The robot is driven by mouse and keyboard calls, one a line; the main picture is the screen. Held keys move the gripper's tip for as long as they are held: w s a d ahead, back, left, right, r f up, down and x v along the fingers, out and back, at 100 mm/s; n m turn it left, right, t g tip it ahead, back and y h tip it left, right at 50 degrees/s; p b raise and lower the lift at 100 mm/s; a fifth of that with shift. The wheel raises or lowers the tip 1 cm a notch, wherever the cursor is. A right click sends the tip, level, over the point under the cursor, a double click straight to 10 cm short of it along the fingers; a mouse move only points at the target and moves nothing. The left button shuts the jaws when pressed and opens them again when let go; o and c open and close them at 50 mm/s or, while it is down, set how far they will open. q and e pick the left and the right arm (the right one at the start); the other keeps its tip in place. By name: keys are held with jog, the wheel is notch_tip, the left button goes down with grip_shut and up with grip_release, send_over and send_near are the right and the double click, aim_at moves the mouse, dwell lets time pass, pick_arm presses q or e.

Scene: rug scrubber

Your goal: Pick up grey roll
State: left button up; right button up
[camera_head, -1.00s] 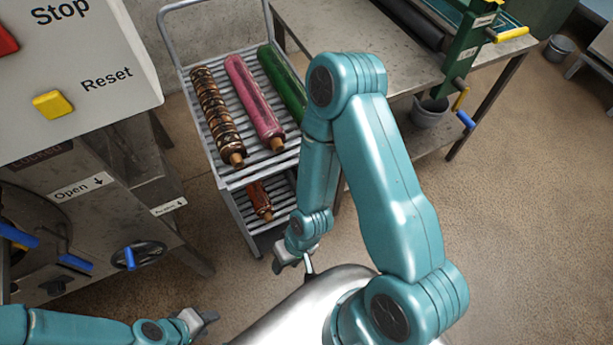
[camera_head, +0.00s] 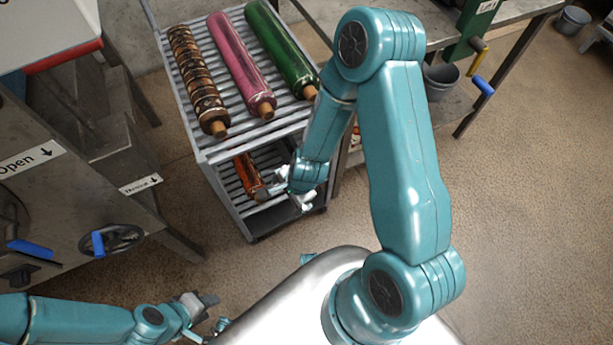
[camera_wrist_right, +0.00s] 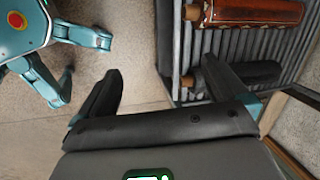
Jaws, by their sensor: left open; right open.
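A dark grey roll (camera_wrist_right: 262,74) with a wooden end lies on the slatted lower shelf of the cart in the right wrist view, beside an orange-brown roll (camera_wrist_right: 255,12). My right gripper (camera_wrist_right: 162,73) is open and empty, and one finger overlaps the grey roll's near end in the picture. I cannot tell whether they touch. In the head view my right gripper (camera_head: 290,194) is at the front of the lower shelf, and I cannot make out the grey roll there. My left gripper (camera_head: 206,301) is open and empty, low at the left, away from the cart.
The cart's top shelf (camera_head: 205,150) holds a brown patterned roll (camera_head: 197,80), a pink roll (camera_head: 240,65) and a green roll (camera_head: 280,50). A machine with a handwheel (camera_head: 112,240) stands left. A metal table with a bucket (camera_head: 440,80) is right. Floor lies open at right.

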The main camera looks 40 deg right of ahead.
jog(key=w+d+f+m+h+b, duration=0.1)
jog(key=w+d+f+m+b, duration=0.1)
jog(key=m, duration=0.4)
jog(key=w+d+f+m+t+b, duration=0.1)
jog(key=w+d+f+m+b, duration=0.1)
jog(key=d+m+b, duration=0.2)
jog(key=w+d+f+m+h+b, duration=0.1)
jog(key=d+m, duration=0.4)
jog(key=m, duration=0.5)
jog(key=shift+w+d+f+t+h+b, duration=0.15)
jog(key=shift+w+f+b, duration=0.2)
jog(key=shift+b, duration=0.3)
jog(key=shift+w+f+t+h+b, duration=0.15)
jog(key=shift+w+b, duration=0.3)
jog(key=shift+b, duration=0.15)
pick_arm(q)
notch_tip(320, 180, down, 13)
pick_arm(e)
jog(key=shift+r, duration=0.15)
pick_arm(q)
jog(key=shift+a, duration=0.1)
